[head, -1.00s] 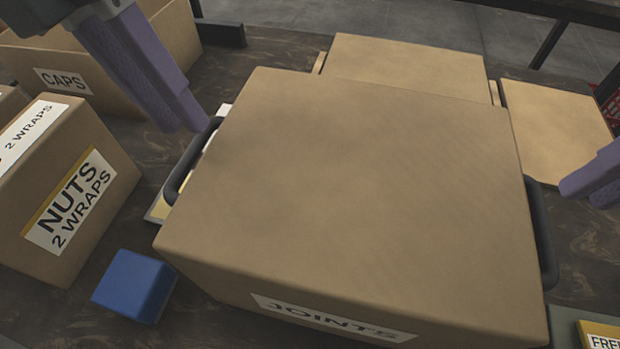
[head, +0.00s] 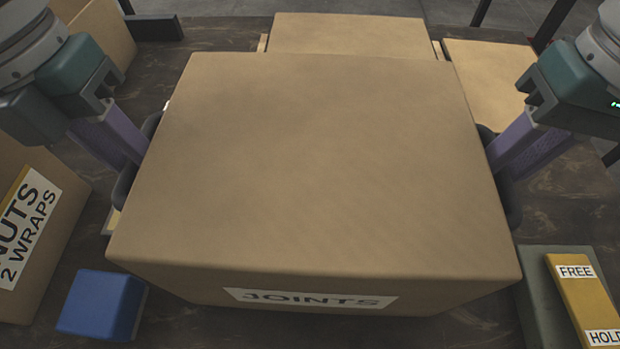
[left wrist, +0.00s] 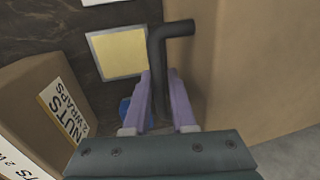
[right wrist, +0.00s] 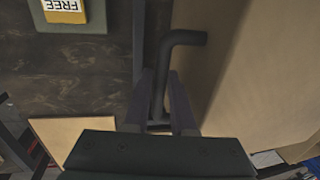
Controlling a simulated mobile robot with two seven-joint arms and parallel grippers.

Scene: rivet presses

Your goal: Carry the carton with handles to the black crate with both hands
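The carton with handles (head: 310,170) is a large brown box labelled JOINTS, filling the middle of the head view. A black bar handle sticks out on each side; the left handle (left wrist: 157,60) and the right handle (right wrist: 160,70) show in the wrist views. My left gripper (left wrist: 158,80) has its fingers on either side of the left handle. My right gripper (right wrist: 161,80) likewise straddles the right handle. Whether the fingers press on the bars is not clear. In the head view the carton hides part of both fingertips. I see no black crate.
A blue block (head: 102,305) lies at the front left, beside the NUTS carton (head: 35,235). A yellow FREE/HOLD sign (head: 583,298) on a grey-green base is at the front right. Flat-topped brown boxes (head: 350,35) stand behind the carton.

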